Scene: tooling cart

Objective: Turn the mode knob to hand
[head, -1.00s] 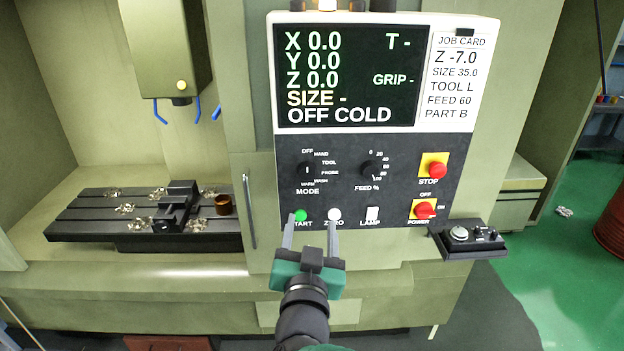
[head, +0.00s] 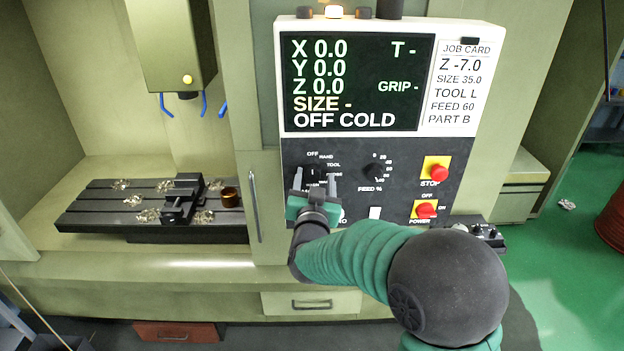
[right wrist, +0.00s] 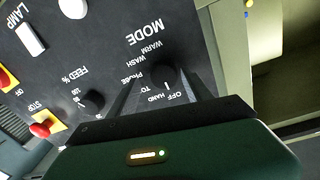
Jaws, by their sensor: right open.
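The mode knob (head: 313,172) is a black dial on the dark control panel, ringed by the labels OFF, HAND, TOOL, PROBE, WASH and WARM. My right gripper (head: 315,183) is open in front of it, with one finger on each side of the knob. In the right wrist view the knob (right wrist: 164,76) sits between the spread fingers, and I cannot tell whether they touch it. Its white mark points towards the OFF end of the labels. The screen (head: 358,85) reads OFF COLD. My left gripper is not in view.
The feed knob (head: 375,172) is close on the right. The red stop button (head: 439,173) and power switch (head: 425,211) are further right. The lamp switch (head: 375,213) is below. A vise (head: 182,200) stands on the machine bed at left.

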